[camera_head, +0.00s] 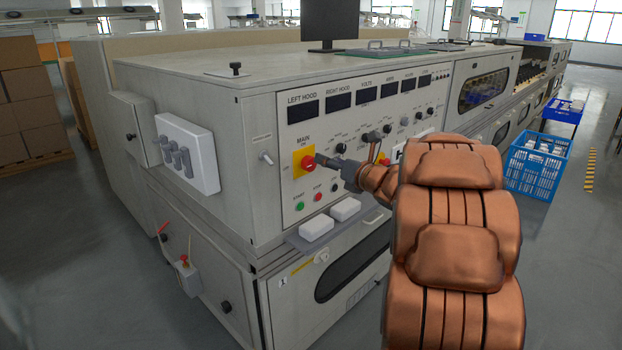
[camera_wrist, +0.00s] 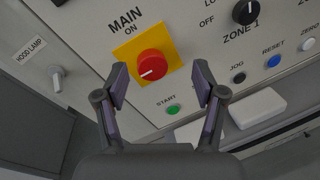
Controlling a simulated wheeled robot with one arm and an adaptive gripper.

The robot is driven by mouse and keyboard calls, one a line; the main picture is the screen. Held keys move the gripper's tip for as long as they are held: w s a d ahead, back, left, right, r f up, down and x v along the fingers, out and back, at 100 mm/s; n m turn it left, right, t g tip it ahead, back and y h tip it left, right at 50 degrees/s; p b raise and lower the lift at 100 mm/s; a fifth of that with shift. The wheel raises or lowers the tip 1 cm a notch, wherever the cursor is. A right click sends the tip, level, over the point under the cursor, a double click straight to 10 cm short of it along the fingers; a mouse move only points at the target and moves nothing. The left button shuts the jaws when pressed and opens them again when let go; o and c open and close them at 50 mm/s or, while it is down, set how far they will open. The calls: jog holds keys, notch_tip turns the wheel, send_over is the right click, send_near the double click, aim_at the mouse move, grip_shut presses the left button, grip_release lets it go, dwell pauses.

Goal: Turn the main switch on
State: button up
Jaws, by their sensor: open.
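The main switch is a red round knob (camera_head: 308,162) on a yellow square plate (camera_head: 297,165), under the label MAIN ON on the panel's left side. In the wrist view the red knob (camera_wrist: 151,65) sits on its yellow plate (camera_wrist: 127,52), with a small white mark on its lower left face. My gripper (camera_head: 322,160) is at the panel just right of the knob in the head view. In the wrist view my gripper (camera_wrist: 158,82) is open, its fingers either side of and slightly below the knob. It holds nothing. Contact with the knob cannot be told.
A green START button (camera_wrist: 172,109) lies below the knob. A hood lamp switch (camera_wrist: 57,78) is to the left, and a black zone knob (camera_wrist: 245,12) to the right. White blocks (camera_head: 316,228) rest on a ledge below the panel. A blue crate (camera_head: 536,165) stands right.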

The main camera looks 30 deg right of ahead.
aim_at(312, 165)
jog(key=shift+w+a+f+n+y+b, duration=0.15)
jog(key=shift+w+a+f+n+y, duration=0.25)
jog(key=shift+w+n, duration=0.45)
jog(key=shift+w+a+f+n+y+b, duration=0.1)
jog(key=shift+w+a+f+n+y, duration=0.35)
jog(key=shift+w, duration=0.75)
jog(key=shift+w+a+f+n+y+b, duration=0.2)
jog(key=shift+w+a+n+y, duration=0.3)
jog(key=shift+w+n, duration=0.4)
jog(key=shift+w+d+f, duration=0.1)
jog(key=c, duration=1.1)
